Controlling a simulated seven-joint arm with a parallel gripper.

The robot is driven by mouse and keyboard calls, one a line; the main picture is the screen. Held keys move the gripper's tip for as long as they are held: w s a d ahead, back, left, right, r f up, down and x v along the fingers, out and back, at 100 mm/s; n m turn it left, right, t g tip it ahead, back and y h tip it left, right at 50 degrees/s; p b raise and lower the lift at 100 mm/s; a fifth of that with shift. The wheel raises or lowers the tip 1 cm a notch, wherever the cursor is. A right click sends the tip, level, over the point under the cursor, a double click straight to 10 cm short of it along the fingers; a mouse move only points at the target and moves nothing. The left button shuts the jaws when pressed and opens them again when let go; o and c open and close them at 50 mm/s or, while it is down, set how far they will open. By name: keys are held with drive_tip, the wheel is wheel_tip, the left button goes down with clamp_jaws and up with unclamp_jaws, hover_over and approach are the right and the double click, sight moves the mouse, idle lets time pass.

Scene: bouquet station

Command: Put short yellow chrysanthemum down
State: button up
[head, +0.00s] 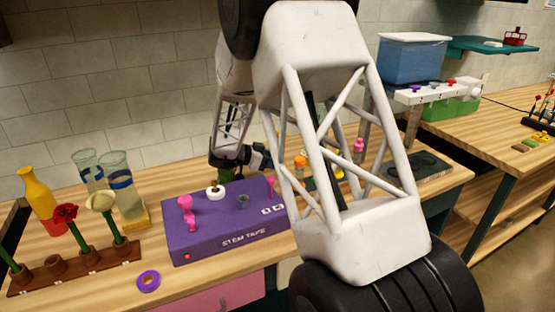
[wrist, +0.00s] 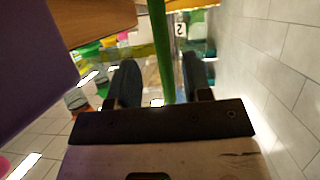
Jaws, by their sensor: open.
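My gripper (wrist: 160,84) is open in the wrist view, with its two dark fingers apart. A green stem (wrist: 161,45) runs between them, closer to the right finger; whether it touches is unclear. Its flower head is out of that view, so I cannot tell whether it is the short yellow chrysanthemum. In the head view, my gripper (head: 252,157) is behind the purple stem tape box (head: 225,222), near the wall and partly hidden. A small yellow thing (head: 340,173) shows through my arm's struts, too covered to identify.
A brown rack (head: 80,268) with a red flower (head: 66,212) and a pale flower (head: 102,201) stands at left, beside a yellow bottle (head: 38,190) and glass vases (head: 122,185). A purple tape roll (head: 148,281) lies in front. A dark tray (head: 418,167) sits at right.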

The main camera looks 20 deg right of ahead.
drive_tip(key=shift+r+v, duration=0.2)
drive_tip(key=shift+v, duration=1.05)
drive_tip(key=shift+r+v, duration=0.2)
drive_tip(key=shift+v, duration=1)
drive_tip(key=shift+w+d+r, duration=0.1)
drive_tip(key=shift+w+d, duration=0.05)
drive_tip(key=a+r+n+t+y, duration=0.4)
drive_tip(key=r+n+t+y, duration=0.15)
drive_tip(key=r+t, duration=0.6)
drive_tip(key=s+a+r+n+t+y, duration=0.2)
drive_tip(key=s+a+r+n+y, duration=0.4)
drive_tip(key=s+a, duration=0.25)
drive_tip(key=s+a+f+n+g+y, duration=0.1)
drive_tip(key=s+a+n+g+y, duration=0.1)
drive_tip(key=s, duration=0.6)
drive_tip(key=s+a+n+g+y, duration=0.2)
drive_tip(key=s+n, duration=0.1)
drive_tip(key=s, duration=0.5)
drive_tip(key=s+d+f+n+g+h, duration=0.1)
drive_tip(key=s+f+g, duration=0.1)
drive_tip(key=s, duration=0.8)
drive_tip(key=s+d+f+n+g+h, duration=0.1)
drive_tip(key=s+d+f+g, duration=0.1)
drive_tip(key=s, duration=0.8)
drive_tip(key=shift+s+f+g, duration=0.3)
drive_tip(key=shift+f+g, duration=0.3)
drive_tip(key=shift+g, duration=0.35)
